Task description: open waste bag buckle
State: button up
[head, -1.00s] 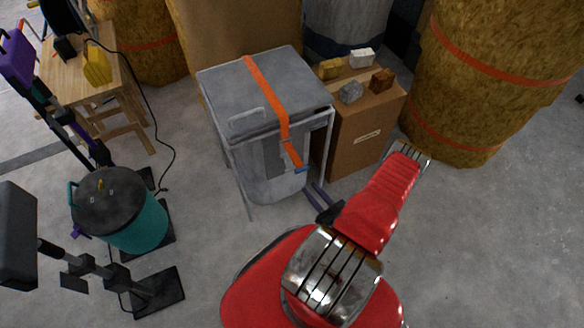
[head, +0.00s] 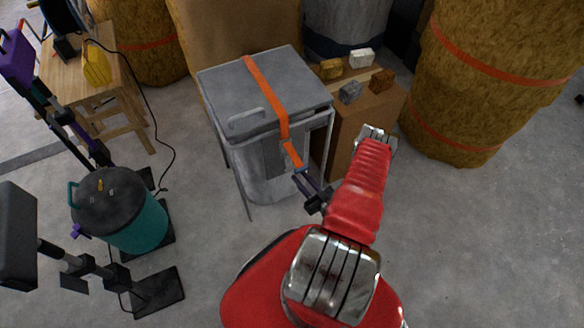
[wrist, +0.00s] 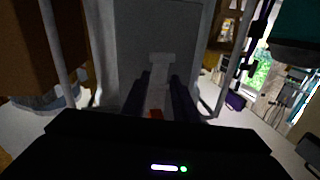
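The grey lidded waste bag stand (head: 262,98) has an orange strap (head: 266,95) running over its lid and down the front. The strap's lower end, with a small blue part (head: 302,170) that may be the buckle, hangs at the front right corner. My gripper (head: 300,178) is at that lower end, its purple fingers pointing at the bag. In the wrist view my gripper (wrist: 160,76) has its two fingers apart, with a pale T-shaped piece and a small orange bit (wrist: 155,114) between them. I cannot tell whether the fingers touch the strap.
A cardboard box (head: 364,122) with several small blocks on top stands right of the bag. A large yellow-brown wrapped drum (head: 490,85) stands further right. A teal canister (head: 135,225) and a wooden stool (head: 100,88) are at left. The floor in front is mostly clear.

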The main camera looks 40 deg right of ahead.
aim_at(292, 170)
jog(key=shift+w+d, duration=0.2)
jog(key=shift+w, duration=1.5)
jog(key=shift+w+d, duration=0.15)
jog(key=shift+w, duration=1.5)
jog(key=shift+c, duration=0.4)
grip_shut()
